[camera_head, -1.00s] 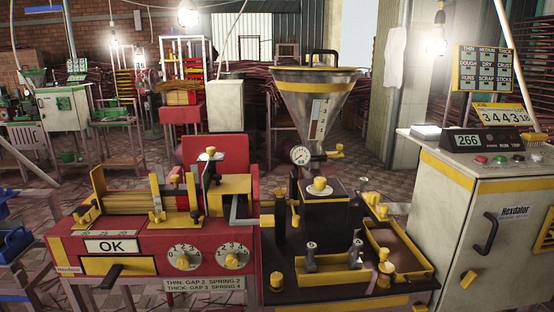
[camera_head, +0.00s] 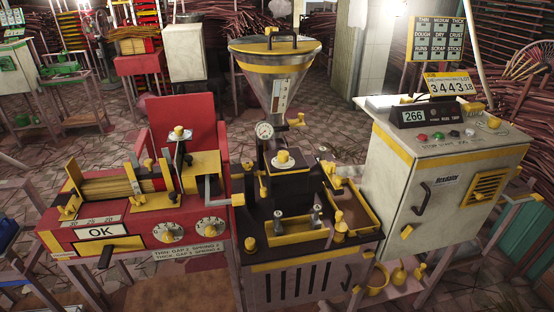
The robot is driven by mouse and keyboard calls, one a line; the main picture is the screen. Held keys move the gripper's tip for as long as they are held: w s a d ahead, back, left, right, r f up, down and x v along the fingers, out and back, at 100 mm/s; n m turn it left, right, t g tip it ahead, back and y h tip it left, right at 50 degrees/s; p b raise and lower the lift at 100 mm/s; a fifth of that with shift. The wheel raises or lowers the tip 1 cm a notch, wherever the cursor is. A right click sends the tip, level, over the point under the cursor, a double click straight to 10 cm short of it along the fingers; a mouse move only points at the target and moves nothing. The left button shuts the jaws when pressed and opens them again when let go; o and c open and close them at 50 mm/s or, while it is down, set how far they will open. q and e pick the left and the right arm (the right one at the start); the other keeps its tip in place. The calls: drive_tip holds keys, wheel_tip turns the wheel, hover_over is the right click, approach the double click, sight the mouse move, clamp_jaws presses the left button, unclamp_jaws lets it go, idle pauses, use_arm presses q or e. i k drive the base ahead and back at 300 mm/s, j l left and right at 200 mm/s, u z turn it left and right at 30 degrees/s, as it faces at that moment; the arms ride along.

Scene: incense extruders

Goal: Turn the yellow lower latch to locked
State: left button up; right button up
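A small yellow latch (camera_head: 407,232) sits low on the left side of the door of the pale control cabinet (camera_head: 395,205), below the dark door handle (camera_head: 423,198). It looks like a short tilted tab, and it is too small to tell whether it is locked. The door looks closed. Neither of my grippers is in view.
A dark extruder bench (camera_head: 310,281) with a steel hopper (camera_head: 270,85) stands left of the cabinet. A red machine (camera_head: 140,243) stands further left. A low shelf (camera_head: 400,290) with yellow scoops is between bench and cabinet. Tiled floor is open at the lower right.

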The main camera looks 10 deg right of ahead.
sight(357, 287)
drive_tip(key=i+l+z, duration=0.3)
drive_tip(key=z, duration=0.15)
drive_tip(key=i+l+z, duration=0.4)
drive_tip(key=k+j, duration=0.05)
drive_tip(key=j, duration=0.05)
